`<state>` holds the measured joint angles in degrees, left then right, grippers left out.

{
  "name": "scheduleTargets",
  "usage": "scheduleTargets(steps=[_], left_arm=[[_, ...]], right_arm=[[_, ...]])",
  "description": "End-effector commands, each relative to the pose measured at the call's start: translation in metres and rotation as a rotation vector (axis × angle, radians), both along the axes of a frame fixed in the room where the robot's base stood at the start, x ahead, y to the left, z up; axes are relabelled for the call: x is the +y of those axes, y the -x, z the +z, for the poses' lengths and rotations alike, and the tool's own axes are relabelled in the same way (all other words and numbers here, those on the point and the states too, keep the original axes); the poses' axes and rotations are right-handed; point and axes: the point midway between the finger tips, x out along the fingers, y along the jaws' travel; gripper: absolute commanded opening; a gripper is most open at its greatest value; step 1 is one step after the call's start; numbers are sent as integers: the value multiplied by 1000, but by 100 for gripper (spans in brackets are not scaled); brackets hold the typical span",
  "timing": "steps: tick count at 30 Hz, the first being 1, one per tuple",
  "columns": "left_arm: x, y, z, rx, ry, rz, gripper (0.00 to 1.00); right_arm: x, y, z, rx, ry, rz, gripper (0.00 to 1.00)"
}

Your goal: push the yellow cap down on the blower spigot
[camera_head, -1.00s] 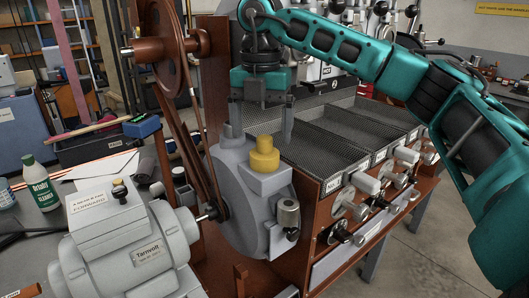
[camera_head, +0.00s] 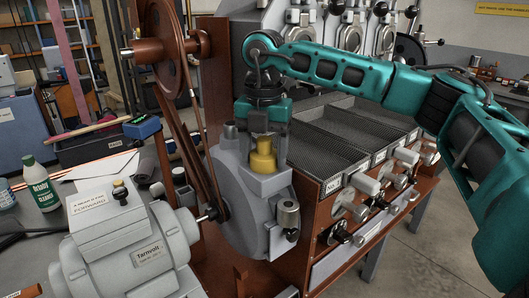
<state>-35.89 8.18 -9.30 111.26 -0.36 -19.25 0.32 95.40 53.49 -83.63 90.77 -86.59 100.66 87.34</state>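The yellow cap (camera_head: 263,158) sits upright on top of the grey blower housing (camera_head: 238,190). The spigot under it is hidden, so I cannot tell how far down the cap sits. My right gripper (camera_head: 265,145) points straight down over the cap, its palm just above the cap's top. Its fingers are apart, one on each side of the cap, and I see no clear grip on it. I cannot tell whether the palm touches the cap. My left gripper is not in view.
A red-brown flywheel and belt (camera_head: 168,50) stand close left of the blower. A grey motor (camera_head: 130,245) is at front left. Mesh cooling trays (camera_head: 325,150) lie right of the gripper, with several levers along their front.

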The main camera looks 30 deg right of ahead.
Motion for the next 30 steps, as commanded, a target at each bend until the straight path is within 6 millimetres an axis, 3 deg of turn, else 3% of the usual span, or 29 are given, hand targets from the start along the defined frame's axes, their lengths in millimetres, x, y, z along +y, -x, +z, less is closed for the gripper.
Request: scheduleTargets(steps=[9,22,26,30], left_arm=[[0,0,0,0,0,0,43],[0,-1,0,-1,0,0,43],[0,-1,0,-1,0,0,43],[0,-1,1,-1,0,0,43]], right_arm=[[0,0,0,0,0,0,33],[0,0,5,0,0,0,32],[1,-1,18,-2,-1,0,32],[1,-1,46,-4,-2,0,32]])
